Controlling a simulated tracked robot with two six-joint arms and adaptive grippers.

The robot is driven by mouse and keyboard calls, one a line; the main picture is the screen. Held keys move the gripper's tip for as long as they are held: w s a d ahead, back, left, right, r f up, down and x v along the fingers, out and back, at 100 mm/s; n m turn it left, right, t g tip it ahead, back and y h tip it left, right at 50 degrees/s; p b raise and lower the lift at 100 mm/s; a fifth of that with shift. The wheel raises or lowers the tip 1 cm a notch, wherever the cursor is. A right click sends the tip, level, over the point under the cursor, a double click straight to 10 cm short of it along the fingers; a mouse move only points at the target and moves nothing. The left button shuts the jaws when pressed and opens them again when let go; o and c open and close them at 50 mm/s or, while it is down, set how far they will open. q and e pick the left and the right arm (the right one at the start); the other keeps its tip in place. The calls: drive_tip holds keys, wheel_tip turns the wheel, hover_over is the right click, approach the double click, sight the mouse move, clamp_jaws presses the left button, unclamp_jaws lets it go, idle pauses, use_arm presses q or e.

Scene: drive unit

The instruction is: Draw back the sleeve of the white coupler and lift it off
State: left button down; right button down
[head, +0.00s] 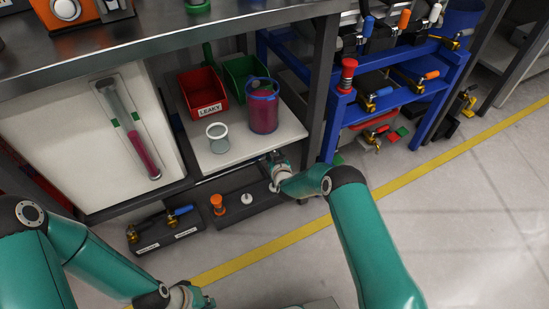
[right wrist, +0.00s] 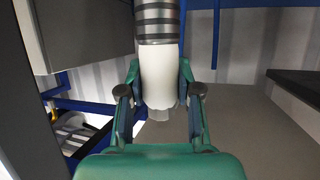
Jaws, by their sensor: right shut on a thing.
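In the right wrist view, a smooth white sleeve (right wrist: 159,75) sits below a dark ridged section (right wrist: 160,20), with a small grey end under it. I take this as the white coupler. My right gripper (right wrist: 160,98) is shut on it, one finger on each side. In the head view, my right gripper (head: 277,160) is at the front edge of the lower shelf, and the coupler there is too small and covered to make out. My left gripper (head: 200,301) is at the bottom edge, its fingers mostly cut off.
A dark base (head: 260,212) with an orange post (head: 217,204) and a white post (head: 246,198) lies below the right gripper. A red bin (head: 204,92), a clear cup (head: 218,138) and a dark red jar (head: 263,112) stand on the shelf. A blue rack (head: 327,130) is at the right.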

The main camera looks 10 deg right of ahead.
sight(275, 151)
drive_tip(key=shift+r+p, duration=1)
drive_tip(key=shift+r, duration=0.9)
